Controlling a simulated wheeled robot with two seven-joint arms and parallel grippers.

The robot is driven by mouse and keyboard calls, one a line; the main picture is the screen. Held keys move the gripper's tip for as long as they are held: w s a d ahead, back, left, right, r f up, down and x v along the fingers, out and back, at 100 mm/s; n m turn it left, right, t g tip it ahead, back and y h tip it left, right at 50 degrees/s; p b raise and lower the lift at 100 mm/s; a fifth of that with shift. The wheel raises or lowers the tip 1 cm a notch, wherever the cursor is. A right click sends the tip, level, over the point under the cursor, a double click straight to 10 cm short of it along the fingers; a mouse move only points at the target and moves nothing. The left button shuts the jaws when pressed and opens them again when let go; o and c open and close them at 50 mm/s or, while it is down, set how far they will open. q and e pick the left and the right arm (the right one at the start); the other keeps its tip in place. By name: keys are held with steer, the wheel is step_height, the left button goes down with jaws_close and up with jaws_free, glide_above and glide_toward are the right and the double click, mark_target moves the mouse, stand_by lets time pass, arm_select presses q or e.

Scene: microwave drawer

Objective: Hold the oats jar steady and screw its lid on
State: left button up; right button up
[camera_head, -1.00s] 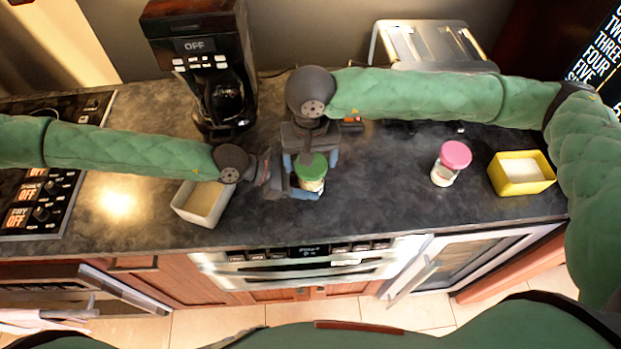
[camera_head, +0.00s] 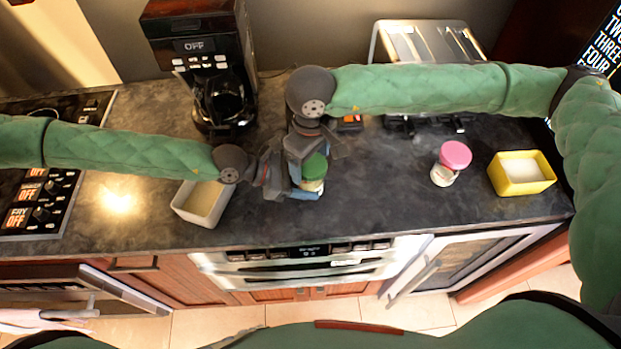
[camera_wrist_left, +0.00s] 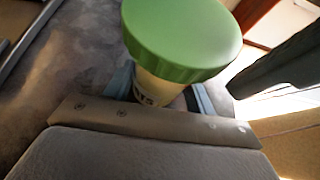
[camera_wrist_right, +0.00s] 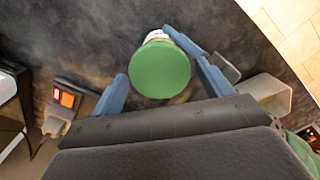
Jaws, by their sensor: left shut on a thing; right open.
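The oats jar (camera_head: 313,185) stands upright on the dark counter with its green lid (camera_head: 315,166) on top. Part of its lettering shows in the left wrist view (camera_wrist_left: 150,97). My left gripper (camera_head: 303,193) comes in from the left and is shut around the jar body, below the lid. My right gripper (camera_head: 314,150) is above the jar, turned at an angle and open. In the right wrist view the lid (camera_wrist_right: 160,69) lies between its spread fingers, with a gap on at least the left side. I cannot tell how tightly the lid is seated.
A pink-lidded jar (camera_head: 452,163) and a yellow container (camera_head: 523,188) stand to the right. A pale open container (camera_head: 202,217) sits under my left arm. A coffee maker (camera_head: 212,65) and a toaster (camera_head: 428,42) stand behind. The counter between the two jars is clear.

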steer(key=n, duration=0.4)
steer(key=shift+n, duration=0.3)
steer(key=c, duration=0.9)
steer(key=m, duration=0.4)
steer(key=shift+m, duration=0.3)
steer(key=m, duration=0.4)
steer(key=shift+m, duration=0.3)
steer(key=m, duration=0.4)
steer(key=shift+m, duration=0.4)
steer(key=m, duration=0.4)
